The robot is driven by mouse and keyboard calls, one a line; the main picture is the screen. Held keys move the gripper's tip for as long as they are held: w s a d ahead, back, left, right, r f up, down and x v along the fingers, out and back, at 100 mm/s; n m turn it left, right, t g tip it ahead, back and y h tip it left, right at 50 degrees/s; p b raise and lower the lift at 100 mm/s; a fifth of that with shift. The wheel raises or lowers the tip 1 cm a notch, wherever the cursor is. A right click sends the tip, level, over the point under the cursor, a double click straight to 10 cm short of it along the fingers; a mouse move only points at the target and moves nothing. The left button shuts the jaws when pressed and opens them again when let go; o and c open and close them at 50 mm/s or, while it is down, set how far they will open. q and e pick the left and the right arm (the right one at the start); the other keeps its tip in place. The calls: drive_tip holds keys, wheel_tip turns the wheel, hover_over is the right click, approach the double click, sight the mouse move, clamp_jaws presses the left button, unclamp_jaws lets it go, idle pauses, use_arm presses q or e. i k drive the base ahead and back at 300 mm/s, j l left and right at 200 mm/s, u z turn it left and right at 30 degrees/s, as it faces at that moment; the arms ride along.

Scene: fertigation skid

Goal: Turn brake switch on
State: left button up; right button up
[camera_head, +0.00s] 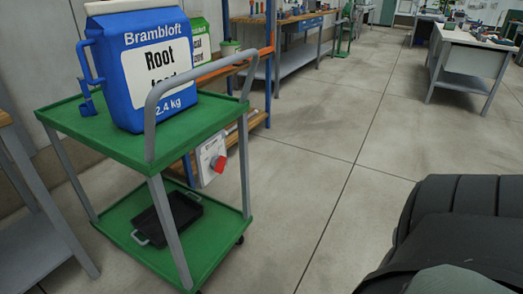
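A white switch box (211,157) with a red rotary knob (218,164) shows behind the green cart, low down, close to a blue and orange rack. It is the only switch I see; its label is too small to read, and I cannot tell the knob's setting. The cart's frame stands just left of it, and the knob is in clear view. Neither my left nor my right gripper is in view.
The green two-shelf cart (75,128) stands at left, holding a blue Brambloft jug (135,100) on top and a black tray (172,216) below. Workbenches (465,55) stand at the back right. The floor (320,150) in the middle is clear.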

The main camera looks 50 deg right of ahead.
sight(218, 163)
drive_tip(key=z, duration=1.2)
drive_tip(key=i+l+u, duration=0.1)
drive_tip(key=l, duration=0.5)
drive_tip(key=i+l+u, duration=0.1)
drive_tip(key=l, duration=0.45)
drive_tip(key=i+l+u, duration=0.1)
drive_tip(key=l, duration=0.5)
